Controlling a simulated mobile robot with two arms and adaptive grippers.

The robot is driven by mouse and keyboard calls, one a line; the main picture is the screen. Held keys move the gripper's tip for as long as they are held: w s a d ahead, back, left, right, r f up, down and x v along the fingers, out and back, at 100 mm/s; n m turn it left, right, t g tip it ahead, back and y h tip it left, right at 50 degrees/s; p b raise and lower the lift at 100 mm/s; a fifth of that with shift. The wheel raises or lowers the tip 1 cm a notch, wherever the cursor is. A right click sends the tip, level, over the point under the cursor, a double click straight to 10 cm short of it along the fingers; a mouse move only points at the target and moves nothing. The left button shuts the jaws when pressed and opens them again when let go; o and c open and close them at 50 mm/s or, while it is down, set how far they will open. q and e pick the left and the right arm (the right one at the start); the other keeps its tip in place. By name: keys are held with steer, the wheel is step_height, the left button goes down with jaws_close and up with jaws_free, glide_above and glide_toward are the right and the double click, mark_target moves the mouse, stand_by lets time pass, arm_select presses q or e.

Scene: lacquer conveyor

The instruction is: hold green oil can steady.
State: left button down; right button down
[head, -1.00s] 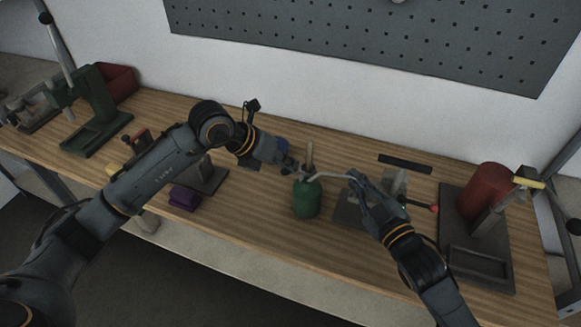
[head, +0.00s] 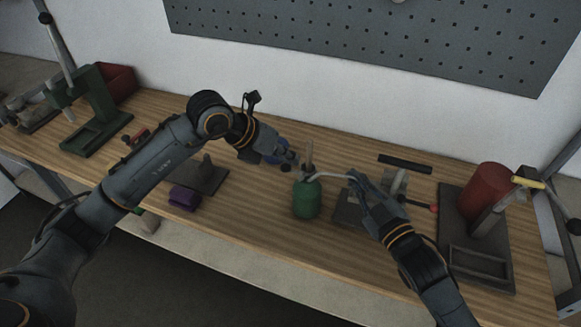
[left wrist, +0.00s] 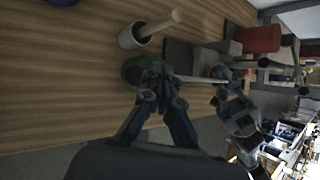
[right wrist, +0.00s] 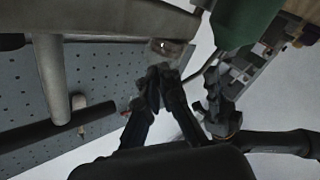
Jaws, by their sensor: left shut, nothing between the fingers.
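The green oil can (head: 307,200) stands upright on the wooden bench, with its thin spout (head: 332,175) rising to the right. My left gripper (head: 295,163) is shut and empty, just behind and left of the can's top. In the left wrist view its fingers partly cover the green can (left wrist: 132,72). My right gripper (head: 356,183) is at the spout's far end. In the right wrist view its fingers (right wrist: 160,74) come close together near the spout, and the can (right wrist: 245,20) shows at the top. I cannot tell whether they grip the spout.
A mortar with a pestle (left wrist: 160,28) stands close to the can. A purple block (head: 184,198) and a dark base plate (head: 208,178) lie to the left. A red cylinder on a stand (head: 487,190) is at right. The bench front before the can is clear.

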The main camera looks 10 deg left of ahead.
arm_select(q)
steer(key=r, duration=0.5)
steer(key=shift+d, duration=0.3)
stand_by(0.6)
arm_select(e)
steer(key=c, duration=1.4)
jaws_free()
steer(key=shift+c, duration=0.2)
